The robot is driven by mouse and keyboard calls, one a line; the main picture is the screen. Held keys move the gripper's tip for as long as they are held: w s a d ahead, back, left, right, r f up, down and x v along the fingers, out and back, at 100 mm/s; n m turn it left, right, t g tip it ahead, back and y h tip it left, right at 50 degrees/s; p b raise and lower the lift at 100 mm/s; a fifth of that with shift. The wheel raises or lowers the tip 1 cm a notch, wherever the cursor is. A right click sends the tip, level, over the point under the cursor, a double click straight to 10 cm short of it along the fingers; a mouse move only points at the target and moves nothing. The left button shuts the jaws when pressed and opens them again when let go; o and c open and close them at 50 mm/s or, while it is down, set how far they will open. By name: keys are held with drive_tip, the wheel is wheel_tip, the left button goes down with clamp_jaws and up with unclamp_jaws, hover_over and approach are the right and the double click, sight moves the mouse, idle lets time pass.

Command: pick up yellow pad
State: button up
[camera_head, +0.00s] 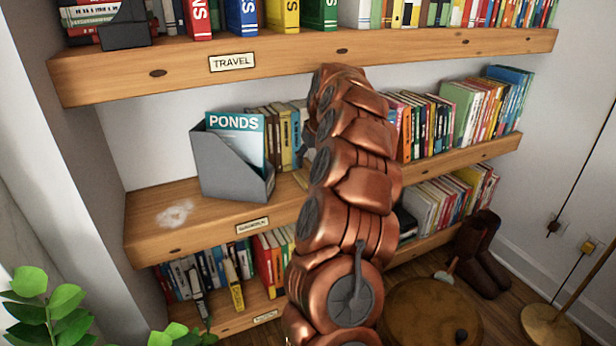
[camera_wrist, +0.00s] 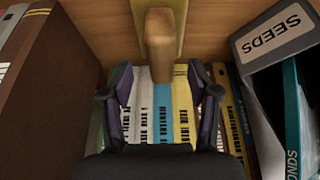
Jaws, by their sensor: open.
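In the wrist view a flat yellow pad (camera_wrist: 181,20) shows at the top centre against the wooden shelf, partly cut off by the picture's edge. A rounded wooden handle-like piece (camera_wrist: 160,42) lies over its middle; I cannot tell whether the two are joined. My gripper (camera_wrist: 160,80) is open and empty, its dark fingers apart on either side of the lower end of the wooden piece. I see no contact.
A grey magazine holder (camera_head: 228,165) stands on the middle shelf (camera_head: 145,235); it is close on the right in the wrist view (camera_wrist: 275,35). Upright books (camera_wrist: 160,110) line the back, and a large brown book (camera_wrist: 40,90) is on the left. The upper shelf (camera_head: 300,62) hangs above.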

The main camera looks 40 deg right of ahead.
sight(309, 165)
drive_tip(key=x, duration=0.4)
drive_tip(key=shift+f+b, duration=0.35)
drive_tip(key=shift+b, duration=0.05)
clamp_jaws()
